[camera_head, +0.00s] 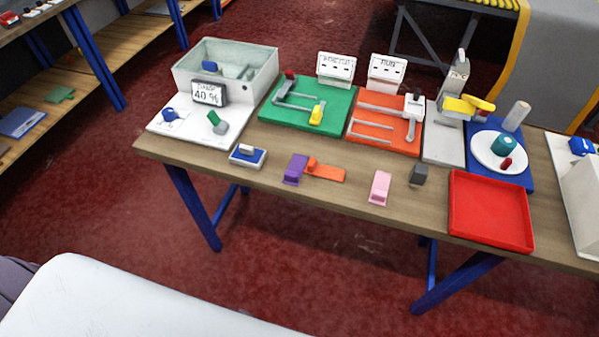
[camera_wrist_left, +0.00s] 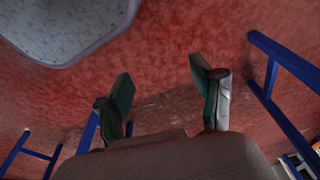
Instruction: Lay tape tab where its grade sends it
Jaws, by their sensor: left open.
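Several small pieces lie along the table's front: a purple one (camera_head: 295,169), an orange one (camera_head: 325,170) touching it, a pink one (camera_head: 380,187) and a dark grey one (camera_head: 418,175). I cannot tell which is the tape tab. Behind them are a green board (camera_head: 277,115) and an orange board (camera_head: 363,140), each with a white sign at its back whose lettering is too small to read surely. A red tray (camera_head: 490,212) is empty at the right. My left gripper (camera_wrist_left: 160,85) is open and empty over the floor in the left wrist view.
A pale bin (camera_head: 262,62) with a display reading 40 % (camera_head: 209,94) stands at the left. A blue and white block (camera_head: 248,156) lies in front of it. A white plate (camera_head: 483,157) on a blue mat holds a teal cylinder. A grey stand (camera_head: 443,148) rises beside the orange board.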

